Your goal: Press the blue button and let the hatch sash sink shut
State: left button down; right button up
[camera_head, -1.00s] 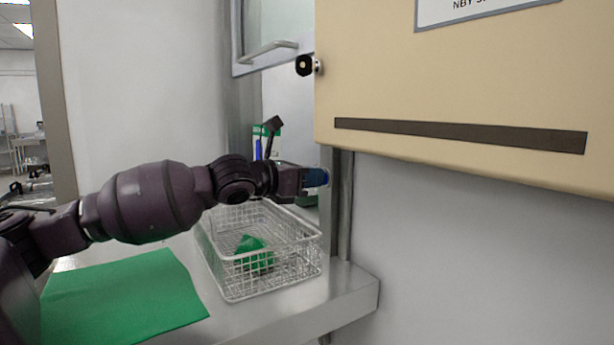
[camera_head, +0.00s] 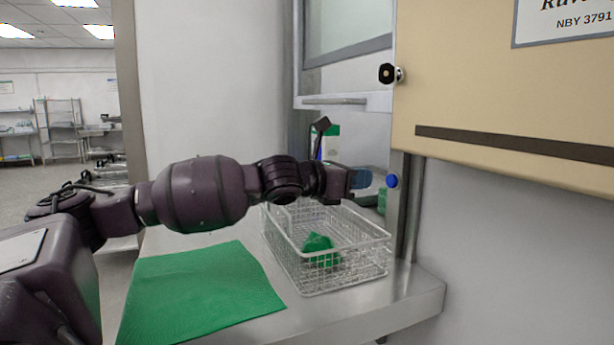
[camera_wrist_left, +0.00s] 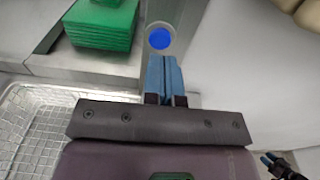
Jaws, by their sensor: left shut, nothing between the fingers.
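The blue button (camera_head: 392,181) sits on the metal post at the right side of the hatch. It also shows in the left wrist view (camera_wrist_left: 160,39), just beyond my fingertips. My left gripper (camera_head: 366,179) is shut and empty, with its blue fingers (camera_wrist_left: 166,76) a short gap from the button. The hatch sash (camera_head: 345,102) is part way down, its bottom rail and handle above my gripper. An open gap shows below it. A black arm end with blue tips, seemingly my right gripper (camera_wrist_left: 268,159), shows small at the wrist view's lower right corner.
A wire basket (camera_head: 335,278) holding a green item (camera_head: 319,247) stands on the steel ledge (camera_head: 415,292) below my left arm. A green mat (camera_head: 200,293) lies to its left. A beige cabinet (camera_head: 500,90) with a black knob (camera_head: 388,73) juts out at right.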

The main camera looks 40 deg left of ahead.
pick_arm(q)
jog(key=p+v, duration=0.4)
jog(key=v, duration=0.4)
jog(key=shift+s, duration=0.25)
pick_arm(e)
jog(key=r, duration=0.1)
jog(key=w+r, duration=0.1)
jog(key=r, duration=0.3)
jog(key=shift+w+d, duration=0.15)
jog(key=shift+d, duration=0.1)
jog(key=shift+w+r, duration=0.1)
jog(key=shift+w, duration=0.25)
jog(key=shift+s, duration=0.45)
